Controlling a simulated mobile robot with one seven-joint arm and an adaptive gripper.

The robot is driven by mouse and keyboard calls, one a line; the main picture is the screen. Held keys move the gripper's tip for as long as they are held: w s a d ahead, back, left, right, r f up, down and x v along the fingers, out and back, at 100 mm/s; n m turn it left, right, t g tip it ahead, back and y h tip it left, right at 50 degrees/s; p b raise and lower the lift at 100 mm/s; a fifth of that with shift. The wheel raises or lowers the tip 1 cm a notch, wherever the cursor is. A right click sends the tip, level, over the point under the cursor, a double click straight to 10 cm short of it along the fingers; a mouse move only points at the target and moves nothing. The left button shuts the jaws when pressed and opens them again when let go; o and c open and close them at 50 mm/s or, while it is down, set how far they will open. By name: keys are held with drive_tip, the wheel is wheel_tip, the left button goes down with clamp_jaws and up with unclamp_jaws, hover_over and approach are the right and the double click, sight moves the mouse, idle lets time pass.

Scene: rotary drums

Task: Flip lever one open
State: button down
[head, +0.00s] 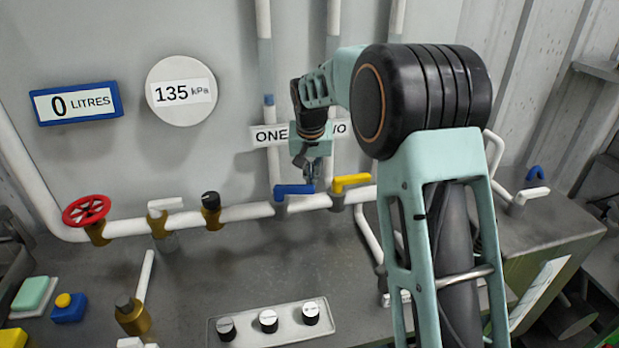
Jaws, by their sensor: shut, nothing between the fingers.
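Lever one is the blue lever (293,190) on the white horizontal pipe, below the word ONE on the label (268,135). Its handle lies roughly along the pipe, pointing right. The yellow lever (351,182) sits just to its right, under the partly covered word ending in O. My gripper (310,182) points down at the right end of the blue handle, with its fingers shut and nothing held. The fingertips are very close to the handle; I cannot tell whether they touch it.
A red wheel (87,210), a white-handled valve (163,205) and a black-knobbed valve (211,202) sit left along the pipe. A panel with three knobs (268,322) lies in front. Gauges read 0 litres (76,103) and 135 kPa (181,91). My arm covers the right middle.

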sight(312, 191)
drive_tip(key=s+m+b, duration=0.1)
drive_tip(key=m, duration=0.1)
drive_tip(key=s+m+h+b, duration=0.1)
drive_tip(key=s+m, duration=0.1)
drive_tip(key=shift+s+a+f+m, duration=0.1)
drive_tip(key=shift+s+a+m, duration=0.05)
drive_tip(key=shift+s+m, duration=0.15)
drive_tip(key=s+a+m+g+h+p, duration=0.1)
drive_tip(key=s+a+m+g+h, duration=0.1)
drive_tip(key=s+a+m, duration=0.3)
drive_tip(key=s+m, duration=0.1)
drive_tip(key=m, duration=0.3)
drive_tip(key=shift+m+g, duration=0.3)
drive_tip(key=shift+g, duration=0.1)
drive_tip(key=shift+a, duration=0.15)
drive_tip(key=shift+r, duration=0.2)
